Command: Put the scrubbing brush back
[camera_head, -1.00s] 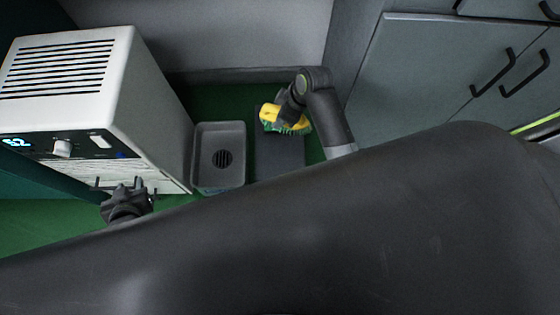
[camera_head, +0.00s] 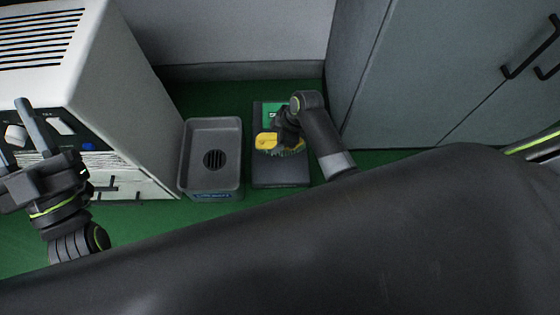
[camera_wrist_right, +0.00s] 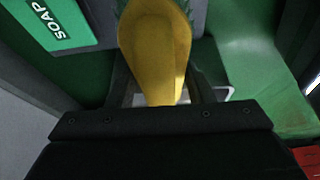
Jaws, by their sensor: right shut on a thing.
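The yellow scrubbing brush (camera_head: 267,140) with green bristles is in my right gripper (camera_head: 284,133), which is shut on it. In the right wrist view the yellow brush body (camera_wrist_right: 155,50) stands between the fingers. It is over a dark grey tray (camera_head: 282,178) on the green surface. From the head view I cannot tell whether the bristles touch the tray. My left gripper (camera_head: 22,140) is at the left, in front of the white machine, with its two fingers apart and nothing between them.
A grey basin (camera_head: 212,122) with a round drain stands left of the tray. A green soap label (camera_wrist_right: 57,22) lies behind the brush. The white machine (camera_head: 120,100) fills the left; grey cabinets (camera_head: 430,80) stand at the right.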

